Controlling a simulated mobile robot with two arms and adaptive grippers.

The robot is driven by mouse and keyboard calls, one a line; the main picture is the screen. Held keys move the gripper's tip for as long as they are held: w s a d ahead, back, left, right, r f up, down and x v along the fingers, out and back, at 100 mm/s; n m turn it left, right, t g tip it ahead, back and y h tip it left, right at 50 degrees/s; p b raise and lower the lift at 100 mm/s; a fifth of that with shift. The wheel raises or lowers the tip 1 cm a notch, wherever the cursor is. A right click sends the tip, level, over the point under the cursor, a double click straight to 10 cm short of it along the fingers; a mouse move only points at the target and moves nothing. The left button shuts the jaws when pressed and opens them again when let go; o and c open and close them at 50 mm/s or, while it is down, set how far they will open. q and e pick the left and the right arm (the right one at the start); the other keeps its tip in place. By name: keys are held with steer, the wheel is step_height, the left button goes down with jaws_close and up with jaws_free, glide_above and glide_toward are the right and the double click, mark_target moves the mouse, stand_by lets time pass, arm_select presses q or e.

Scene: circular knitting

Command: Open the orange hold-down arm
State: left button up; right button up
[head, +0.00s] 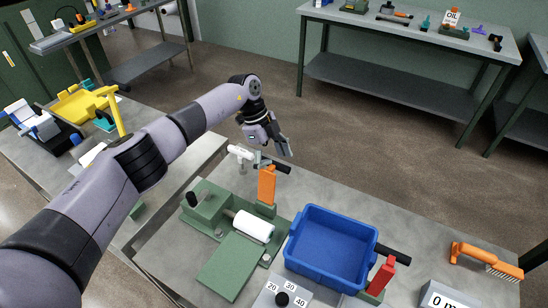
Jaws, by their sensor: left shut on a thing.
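The orange hold-down arm (267,186) stands upright at the back edge of the green machine (229,255), with a dark handle across its top. My left gripper (287,151) comes in from the left and is just behind the top of the orange arm. Its fingers are close together, shut at the dark handle end of the orange arm. The exact contact is small and partly hidden. A white roller (253,226) lies on the green machine in front of the orange arm. My right gripper is not in view.
A blue bin (330,247) stands right of the machine, with a red upright piece (382,276) beside it. A white fitting (240,152) is close left of my gripper.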

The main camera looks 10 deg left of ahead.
arm_select(q)
steer(key=shift+w+a+r, duration=0.2)
steer(key=shift+a+r, duration=0.1)
steer(key=shift+a, duration=0.1)
steer(key=shift+c, duration=0.7)
steer(key=shift+w+a+r, duration=0.1)
steer(key=shift+a+r, duration=0.05)
steer(key=shift+r, duration=0.15)
steer(key=shift+c, duration=0.3)
steer(key=v, duration=0.5)
steer(key=shift+w+a+r, duration=0.15)
steer(key=shift+w+r, duration=0.15)
steer(key=shift+w, duration=0.15)
steer(key=shift+c, duration=0.4)
steer(key=v, duration=0.2)
steer(key=s+v, duration=0.1)
steer(key=v, duration=0.2)
steer(key=shift+s+r, duration=0.1)
steer(key=shift+r, duration=0.3)
steer(key=shift+s, duration=0.15)
